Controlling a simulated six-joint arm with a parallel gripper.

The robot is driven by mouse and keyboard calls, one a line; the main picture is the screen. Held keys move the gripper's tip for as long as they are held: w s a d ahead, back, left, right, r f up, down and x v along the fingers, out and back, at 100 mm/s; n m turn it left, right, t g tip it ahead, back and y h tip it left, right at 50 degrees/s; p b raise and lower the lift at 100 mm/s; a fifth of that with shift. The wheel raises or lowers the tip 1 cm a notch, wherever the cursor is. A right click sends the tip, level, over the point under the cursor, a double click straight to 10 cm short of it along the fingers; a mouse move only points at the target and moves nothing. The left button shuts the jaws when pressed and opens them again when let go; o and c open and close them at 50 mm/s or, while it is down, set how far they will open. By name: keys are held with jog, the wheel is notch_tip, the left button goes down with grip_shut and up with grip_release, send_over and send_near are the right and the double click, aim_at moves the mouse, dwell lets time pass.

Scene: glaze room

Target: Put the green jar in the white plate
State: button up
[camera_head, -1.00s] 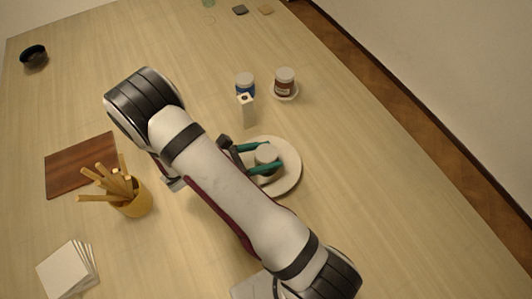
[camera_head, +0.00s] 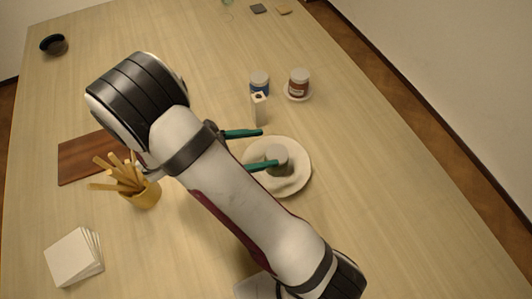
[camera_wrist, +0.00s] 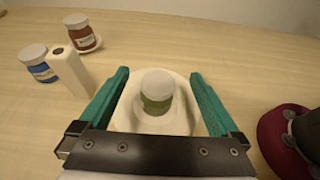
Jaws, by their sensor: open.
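The green jar (camera_wrist: 156,97) has a pale lid and stands upright on the white plate (camera_wrist: 123,118) in the wrist view. My gripper (camera_head: 264,148) has green fingers and is open. In the wrist view its fingers (camera_wrist: 158,74) are spread wide on either side of the jar, with clear gaps. My arm hides part of the plate's left side.
A blue-labelled jar (camera_head: 259,83), a white block with a hole (camera_head: 259,110) and a red-labelled jar (camera_head: 298,82) on a saucer stand behind the plate. A yellow cup of sticks (camera_head: 143,194), a brown board (camera_head: 82,160) and white tiles (camera_head: 75,258) are left. The table's right side is clear.

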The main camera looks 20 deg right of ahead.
jog(key=s+d+r+m+g+y, duration=0.2)
jog(key=s+r+m+g+y, duration=0.3)
jog(key=s+r+m, duration=0.45)
jog(key=s+a+r+m+t+y, duration=0.1)
jog(key=s+a+m+t+y, duration=0.3)
jog(key=s+a+m+y, duration=0.4)
jog(key=m+y, duration=0.2)
jog(key=m, duration=0.4)
jog(key=shift+a+r+t, duration=0.15)
jog(key=shift+a+t, duration=0.25)
